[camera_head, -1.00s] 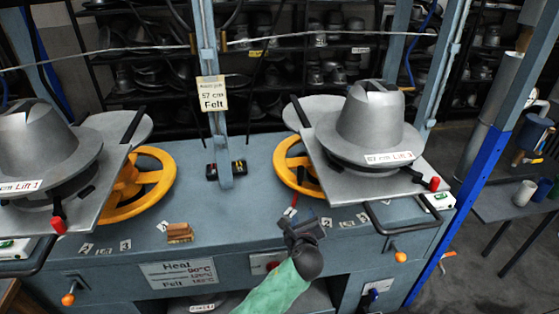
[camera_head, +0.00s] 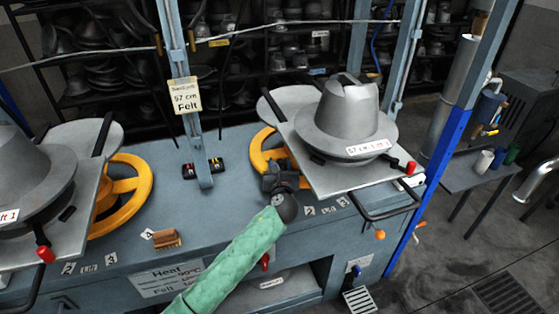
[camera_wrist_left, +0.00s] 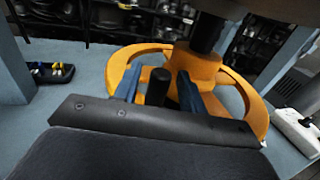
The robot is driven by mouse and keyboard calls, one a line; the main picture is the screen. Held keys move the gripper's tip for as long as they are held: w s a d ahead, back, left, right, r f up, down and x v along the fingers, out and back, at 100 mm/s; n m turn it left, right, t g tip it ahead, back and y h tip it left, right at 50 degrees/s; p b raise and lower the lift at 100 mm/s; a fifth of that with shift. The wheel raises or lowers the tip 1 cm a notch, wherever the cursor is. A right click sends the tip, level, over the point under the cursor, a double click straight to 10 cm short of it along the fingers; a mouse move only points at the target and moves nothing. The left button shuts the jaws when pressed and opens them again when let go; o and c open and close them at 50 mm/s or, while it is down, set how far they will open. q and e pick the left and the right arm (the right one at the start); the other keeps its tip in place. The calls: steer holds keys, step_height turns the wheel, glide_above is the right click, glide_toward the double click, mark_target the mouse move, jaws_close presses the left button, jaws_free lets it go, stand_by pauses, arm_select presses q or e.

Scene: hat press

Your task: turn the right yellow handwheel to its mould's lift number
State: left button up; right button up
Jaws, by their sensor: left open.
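The right yellow handwheel (camera_head: 262,158) lies flat on the press bench, partly hidden under the right mould plate and behind my left gripper. The right grey hat-shaped mould (camera_head: 345,118) stands on its plate above the wheel, with a label (camera_head: 370,147) that seems to read "57 cm Lift 1". My left gripper (camera_head: 277,172) is at the near side of this wheel. In the left wrist view, the open fingers (camera_wrist_left: 158,90) stand on either side of a dark upright knob (camera_wrist_left: 157,86), in front of the orange-yellow wheel (camera_wrist_left: 200,68). Contact cannot be told. My right gripper is not in view.
Number cards (camera_head: 325,208) lie on the bench near the right wheel. The left handwheel (camera_head: 125,195) and left mould (camera_head: 25,172) are at the left.

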arm_select(q)
steer(key=shift+w, duration=0.45)
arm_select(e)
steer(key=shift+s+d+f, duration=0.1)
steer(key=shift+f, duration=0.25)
arm_select(q)
jaws_close()
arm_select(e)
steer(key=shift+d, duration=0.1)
